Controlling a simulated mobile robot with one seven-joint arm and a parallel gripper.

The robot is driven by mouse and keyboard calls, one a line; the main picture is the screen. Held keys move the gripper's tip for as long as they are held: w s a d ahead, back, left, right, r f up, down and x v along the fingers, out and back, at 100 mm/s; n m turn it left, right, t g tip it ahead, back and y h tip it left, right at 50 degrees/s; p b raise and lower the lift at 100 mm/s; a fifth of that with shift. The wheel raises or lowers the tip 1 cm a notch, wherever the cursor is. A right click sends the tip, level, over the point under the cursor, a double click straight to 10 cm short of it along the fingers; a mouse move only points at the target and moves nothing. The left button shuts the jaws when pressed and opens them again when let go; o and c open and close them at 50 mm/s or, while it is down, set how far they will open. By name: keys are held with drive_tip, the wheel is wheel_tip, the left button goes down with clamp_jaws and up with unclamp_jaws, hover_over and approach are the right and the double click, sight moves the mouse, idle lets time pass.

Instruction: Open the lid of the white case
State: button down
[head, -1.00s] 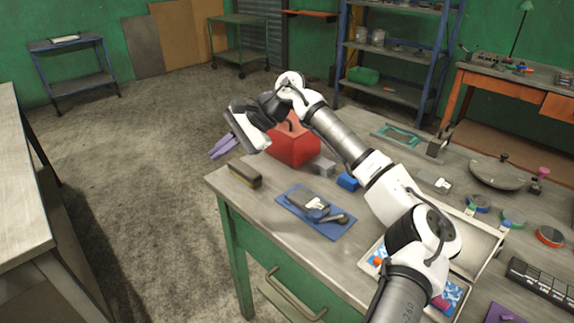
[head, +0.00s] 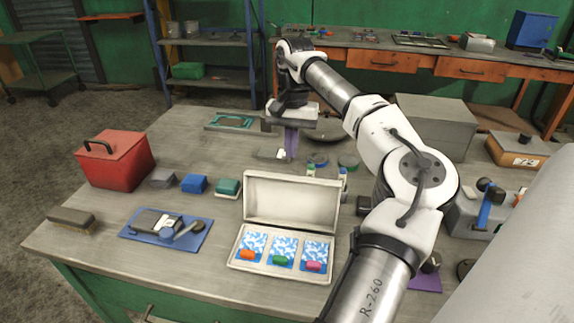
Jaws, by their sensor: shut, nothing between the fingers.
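The white case (head: 240,262) lies on the workbench in the head view, near the front middle. Its lid (head: 291,200) stands raised at the back, leaning up from the case. Inside are three blue-and-white patterned pieces side by side, with an orange, a green and a pink item at their front. My gripper (head: 291,152) points down behind the raised lid, with its purple fingers shut and empty. It looks apart from the case. My forearm passes to the right of the case.
A red box (head: 115,160) stands at the left of the bench. A blue mat (head: 139,230) with tools, a brush (head: 71,220) and several small blocks lie left of the case. A large grey box (head: 435,128) stands behind my arm. Clear bench lies front left.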

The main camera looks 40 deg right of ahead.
sight(292, 197)
drive_tip(key=f, duration=0.4)
drive_tip(key=shift+s+a, duration=0.15)
drive_tip(key=shift+a, duration=0.05)
drive_tip(key=shift+s+a+f+p, duration=0.1)
drive_tip(key=shift+s+a+p, duration=0.15)
drive_tip(key=shift+p, duration=0.15)
drive_tip(key=shift+s+a+r+p, duration=0.2)
drive_tip(key=shift+s+a+r, duration=0.15)
drive_tip(key=shift+s+a, duration=0.2)
drive_tip(key=shift+s+a+r+p, duration=0.15)
drive_tip(key=shift+s+a+r, duration=0.2)
drive_tip(key=shift+a, duration=0.25)
